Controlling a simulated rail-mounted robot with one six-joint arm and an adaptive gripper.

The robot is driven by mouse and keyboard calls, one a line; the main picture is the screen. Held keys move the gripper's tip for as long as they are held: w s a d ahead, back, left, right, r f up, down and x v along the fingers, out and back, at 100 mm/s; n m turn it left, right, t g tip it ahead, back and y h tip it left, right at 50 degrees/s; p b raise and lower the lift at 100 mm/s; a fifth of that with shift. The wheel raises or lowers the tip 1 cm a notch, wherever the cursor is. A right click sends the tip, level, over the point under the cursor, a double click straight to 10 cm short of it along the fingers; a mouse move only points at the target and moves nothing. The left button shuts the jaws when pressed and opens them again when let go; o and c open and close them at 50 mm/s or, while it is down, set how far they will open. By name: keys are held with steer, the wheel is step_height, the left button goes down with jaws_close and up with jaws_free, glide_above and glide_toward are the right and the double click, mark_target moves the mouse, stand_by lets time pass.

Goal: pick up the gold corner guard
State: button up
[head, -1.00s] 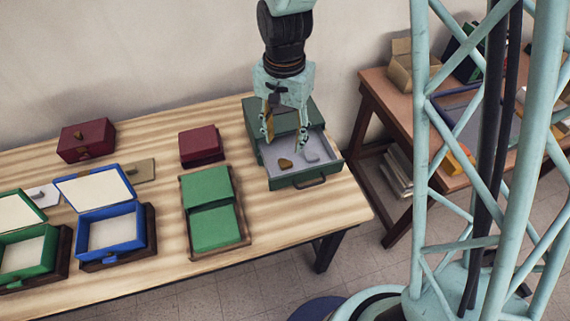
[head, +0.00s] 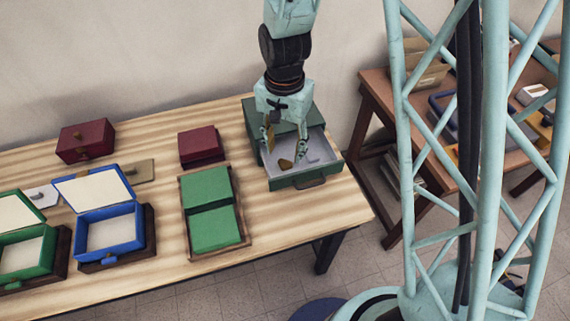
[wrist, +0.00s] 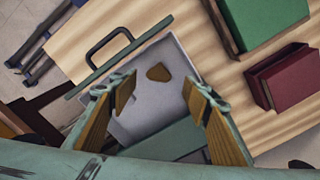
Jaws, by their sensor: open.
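The gold corner guard (head: 286,164) is a small brownish-gold piece lying on the grey floor of the open green drawer (head: 296,178). In the wrist view the gold guard (wrist: 158,72) shows between and beyond the fingertips, with grey drawer floor around it. My gripper (head: 286,153) points down over the drawer, with its fingers spread and nothing between them. The fingertips show in the wrist view (wrist: 157,88) on either side of the guard, apart from it. The exact height above the guard is hard to tell.
The drawer walls and the green cabinet (head: 257,112) surround the space. A tray with green covers (head: 213,228) and a dark red box (head: 198,145) stand to the left.

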mark_target(286, 162)
steer(key=shift+f, duration=0.1)
steer(key=shift+d+f+b, duration=0.15)
steer(key=shift+f+b, duration=0.2)
steer(key=shift+f, duration=2.15)
steer(key=c, duration=0.8)
